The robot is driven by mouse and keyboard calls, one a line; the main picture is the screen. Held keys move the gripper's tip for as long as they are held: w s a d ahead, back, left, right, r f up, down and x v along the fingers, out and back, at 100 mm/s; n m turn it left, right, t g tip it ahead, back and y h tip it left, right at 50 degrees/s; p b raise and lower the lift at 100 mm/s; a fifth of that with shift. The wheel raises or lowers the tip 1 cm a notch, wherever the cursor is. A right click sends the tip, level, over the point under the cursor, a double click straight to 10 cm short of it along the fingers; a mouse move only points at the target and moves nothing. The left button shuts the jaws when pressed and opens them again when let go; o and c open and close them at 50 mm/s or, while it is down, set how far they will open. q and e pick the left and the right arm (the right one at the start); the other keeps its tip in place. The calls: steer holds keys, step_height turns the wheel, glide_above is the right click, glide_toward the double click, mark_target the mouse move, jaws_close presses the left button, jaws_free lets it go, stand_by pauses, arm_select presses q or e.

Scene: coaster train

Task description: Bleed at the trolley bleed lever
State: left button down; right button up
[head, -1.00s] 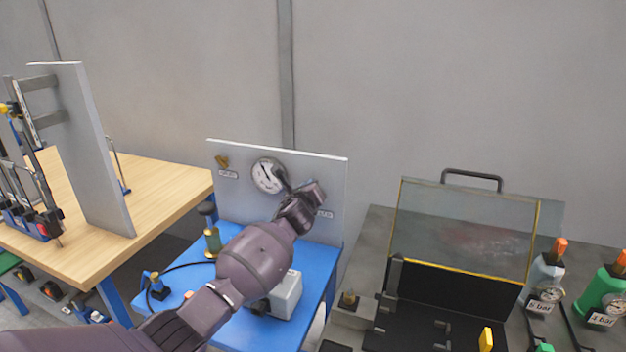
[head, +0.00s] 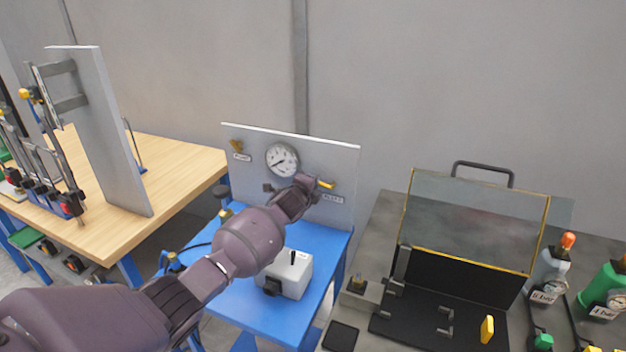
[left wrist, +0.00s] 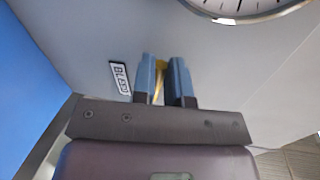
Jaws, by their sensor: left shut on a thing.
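The trolley's upright grey panel (head: 340,160) carries a round white gauge (head: 282,160) and a yellow bleed lever (head: 326,184) at the right, above a small label (head: 333,198). In the left wrist view the label (left wrist: 120,77) reads BLEED. My left gripper (head: 313,182) is at the lever in front of the panel. In the left wrist view its blue-grey fingers (left wrist: 166,78) are shut on the yellow lever (left wrist: 160,70), which shows between them. Part of the lever is hidden by the fingers. My right gripper is not in view.
A grey box (head: 290,275) stands on the blue trolley top (head: 250,310) below my arm. A wooden bench (head: 175,170) is at left; a bench with a clear-lidded case (head: 470,220) and bottles is at right.

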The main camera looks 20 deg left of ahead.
arm_select(q)
steer(key=shift+f+n+h, duration=0.3)
steer(key=shift+f+n, duration=0.25)
steer(key=shift+n, duration=0.15)
steer(key=c, duration=1.1)
jaws_free()
steer(key=shift+s+a+r, duration=0.1)
steer(key=shift+s+r, duration=0.25)
steer(key=shift+s, duration=1.4)
steer(key=shift+s+a+r, duration=0.1)
steer(key=shift+s+r, duration=0.3)
steer(key=shift+s, duration=1.4)
steer(key=shift+s+r, duration=0.35)
steer(key=shift+s, duration=1.4)
